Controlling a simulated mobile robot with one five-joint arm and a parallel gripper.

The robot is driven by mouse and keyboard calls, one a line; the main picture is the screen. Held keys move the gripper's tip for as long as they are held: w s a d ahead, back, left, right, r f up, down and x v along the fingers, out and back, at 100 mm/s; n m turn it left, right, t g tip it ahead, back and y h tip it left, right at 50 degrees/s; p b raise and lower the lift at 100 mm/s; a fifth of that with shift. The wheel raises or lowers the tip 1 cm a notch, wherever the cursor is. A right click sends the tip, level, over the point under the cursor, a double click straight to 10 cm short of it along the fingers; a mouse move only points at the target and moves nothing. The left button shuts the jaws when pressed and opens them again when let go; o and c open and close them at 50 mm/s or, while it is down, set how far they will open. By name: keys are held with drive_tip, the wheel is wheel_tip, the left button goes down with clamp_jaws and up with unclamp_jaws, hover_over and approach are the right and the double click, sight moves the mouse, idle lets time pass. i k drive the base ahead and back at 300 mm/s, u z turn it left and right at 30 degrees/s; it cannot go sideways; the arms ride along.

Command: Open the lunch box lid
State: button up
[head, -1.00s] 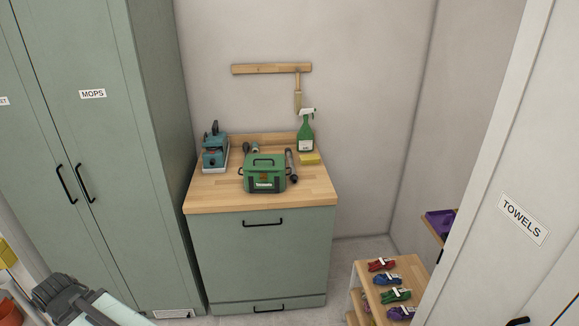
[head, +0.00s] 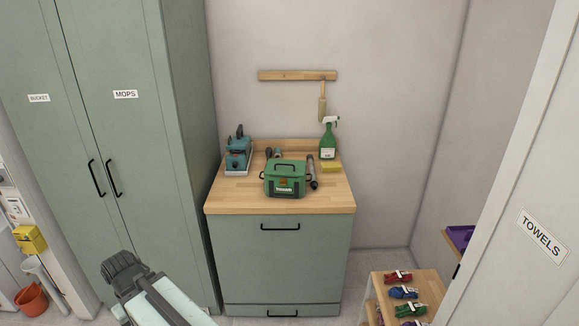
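The lunch box (head: 285,181) is a green box with a dark carry handle on top and an orange-brown latch and a label on its front. It stands upright on the wooden top of a green cabinet, near the front edge, and its lid is closed. My arm shows at the lower left, with a dark end piece (head: 124,270) in front of the tall cabinet, well apart from the lunch box. The gripper's fingers cannot be made out.
A teal sander (head: 238,152) stands left of the lunch box. A wooden stand with colored bundles (head: 402,292) is at lower right. Floor shows between cabinet and stand.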

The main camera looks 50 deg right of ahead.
sight(274, 166)
drive_tip(key=z, duration=0.05)
drive_tip(key=i, duration=1)
